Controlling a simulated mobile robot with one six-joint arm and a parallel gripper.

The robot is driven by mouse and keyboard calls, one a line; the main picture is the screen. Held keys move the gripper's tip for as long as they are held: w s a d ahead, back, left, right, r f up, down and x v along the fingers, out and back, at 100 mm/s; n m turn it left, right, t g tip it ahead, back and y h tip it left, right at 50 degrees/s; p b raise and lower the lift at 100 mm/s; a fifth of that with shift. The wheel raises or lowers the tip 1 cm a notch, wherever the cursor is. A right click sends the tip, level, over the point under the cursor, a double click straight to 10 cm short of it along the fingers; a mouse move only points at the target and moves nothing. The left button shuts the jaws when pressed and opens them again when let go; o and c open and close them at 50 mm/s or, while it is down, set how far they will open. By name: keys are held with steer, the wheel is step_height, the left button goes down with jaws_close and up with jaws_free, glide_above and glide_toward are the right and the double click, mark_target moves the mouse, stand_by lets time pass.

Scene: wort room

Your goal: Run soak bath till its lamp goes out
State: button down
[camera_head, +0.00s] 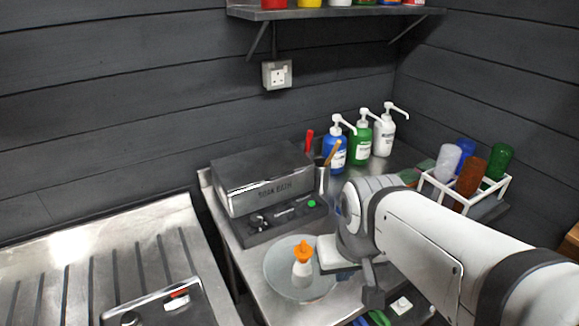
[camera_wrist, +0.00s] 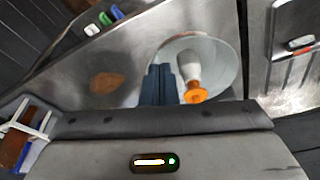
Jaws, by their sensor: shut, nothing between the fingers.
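The soak bath (camera_head: 262,182) is a grey metal box with its name on the front and its lid shut. It stands at the back left of the steel bench. A dark panel along its front carries small controls (camera_head: 258,222) at the left and a bright green round spot (camera_head: 312,203) at the right. I cannot tell whether that spot is a lit lamp or a button. My gripper (camera_head: 372,292) is shut and empty, in front and to the right of the bath, apart from it. Its dark fingers (camera_wrist: 158,72) show close together in the wrist view; the bath is not clearly seen there.
An orange-capped bottle (camera_head: 302,268) stands on a round plate (camera_head: 278,267) in front of the bath, near my fingers. Pump bottles (camera_head: 361,140) stand behind, a white rack (camera_head: 466,198) with coloured containers to the right. A ribbed draining board (camera_head: 70,255) lies left.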

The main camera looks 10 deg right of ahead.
steer(key=shift+d, duration=0.1)
steer(key=shift+d, duration=0.15)
steer(key=r+m+t+y+p, duration=0.1)
steer(key=m+t+y, duration=0.3)
steer(key=t, duration=0.1)
glide_above(314, 206)
steer(key=shift+r, duration=0.15)
step_height(314, 206, down, 8)
steer(key=b, duration=0.6)
steer(key=shift+f+b, duration=0.4)
steer(key=shift+b, duration=0.35)
steer(key=shift+f, duration=0.2)
stand_by(0.8)
